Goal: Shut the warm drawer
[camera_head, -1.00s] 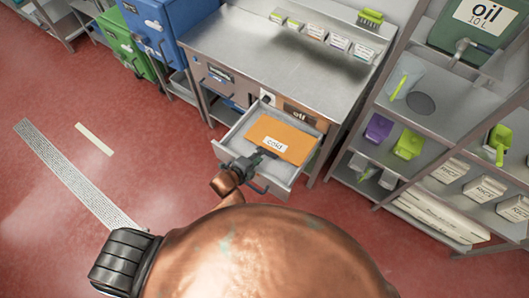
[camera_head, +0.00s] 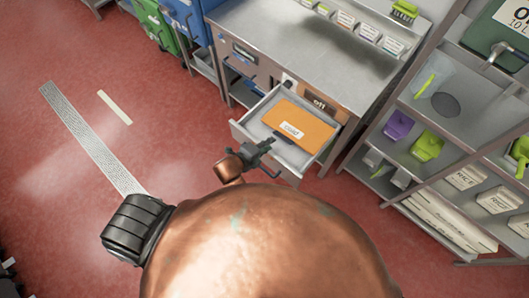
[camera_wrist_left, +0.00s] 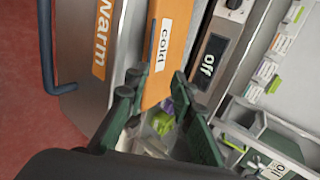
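A grey drawer (camera_head: 310,158) stands pulled out from the steel cabinet in the head view, with an orange panel marked "cold" (camera_head: 300,115) inside it. In the left wrist view, an orange "warm" label (camera_wrist_left: 104,32) sits on a steel front with a dark handle (camera_wrist_left: 46,45). The "cold" panel (camera_wrist_left: 168,45) shows to its right. My left gripper (camera_head: 268,143) is at the drawer's near edge; contact is unclear. Its fingers (camera_wrist_left: 160,85) are apart with nothing gripped. My right gripper is not in view.
The steel worktop (camera_head: 310,40) is above the drawer, with an "off" control panel (camera_head: 318,103) behind it. A shelf rack (camera_head: 385,140) with tubs and boxes stands close on the right. Blue (camera_head: 190,15) and green bins stand at the upper left. The red floor on the left is mostly clear.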

